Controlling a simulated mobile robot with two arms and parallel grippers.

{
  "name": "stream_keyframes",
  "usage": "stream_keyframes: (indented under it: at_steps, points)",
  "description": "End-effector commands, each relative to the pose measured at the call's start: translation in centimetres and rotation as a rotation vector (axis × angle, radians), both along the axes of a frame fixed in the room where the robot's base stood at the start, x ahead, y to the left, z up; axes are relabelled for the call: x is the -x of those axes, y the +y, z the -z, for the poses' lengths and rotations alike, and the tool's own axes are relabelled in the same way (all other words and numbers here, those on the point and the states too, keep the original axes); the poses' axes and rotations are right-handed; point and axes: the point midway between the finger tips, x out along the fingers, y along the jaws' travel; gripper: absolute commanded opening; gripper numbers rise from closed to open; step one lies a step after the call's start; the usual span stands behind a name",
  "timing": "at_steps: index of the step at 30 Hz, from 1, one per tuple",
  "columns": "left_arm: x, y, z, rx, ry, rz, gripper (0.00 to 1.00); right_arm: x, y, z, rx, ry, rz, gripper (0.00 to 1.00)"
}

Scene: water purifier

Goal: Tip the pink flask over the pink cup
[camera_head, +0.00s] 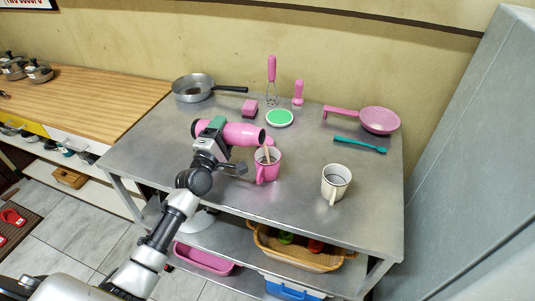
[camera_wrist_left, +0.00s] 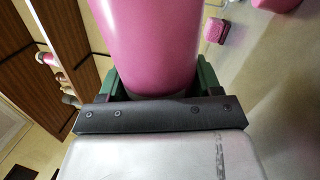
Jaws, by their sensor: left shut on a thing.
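The pink flask (camera_head: 243,133) is held nearly level above the steel table, its mouth end pointing right. My left gripper (camera_head: 215,127) is shut around its left part. In the left wrist view the flask (camera_wrist_left: 150,45) fills the space between the green finger pads of the gripper (camera_wrist_left: 152,88). The pink cup (camera_head: 267,167) stands upright on the table, just below and right of the flask's mouth end. A thin light brown strip shows at the cup's opening, possibly liquid or a stick; I cannot tell which. My right gripper is not in view.
A white cup (camera_head: 336,183) stands to the right. A pan (camera_head: 193,88), a pink block (camera_head: 249,107), a green-topped dish (camera_head: 279,118), pink-handled utensils, a pink strainer (camera_head: 379,120) and a teal brush (camera_head: 360,145) lie towards the back. The table's front is mostly clear.

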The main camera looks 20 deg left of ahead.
Motion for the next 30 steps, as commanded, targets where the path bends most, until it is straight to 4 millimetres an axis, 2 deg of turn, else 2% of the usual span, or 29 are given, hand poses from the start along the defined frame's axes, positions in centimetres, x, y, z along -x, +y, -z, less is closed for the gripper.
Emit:
stream_keyframes:
  at_steps: [30]
  points:
    - [0.0, -0.12, -0.42, -0.025, -0.006, -0.001, 0.24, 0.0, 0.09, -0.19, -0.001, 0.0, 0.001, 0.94]
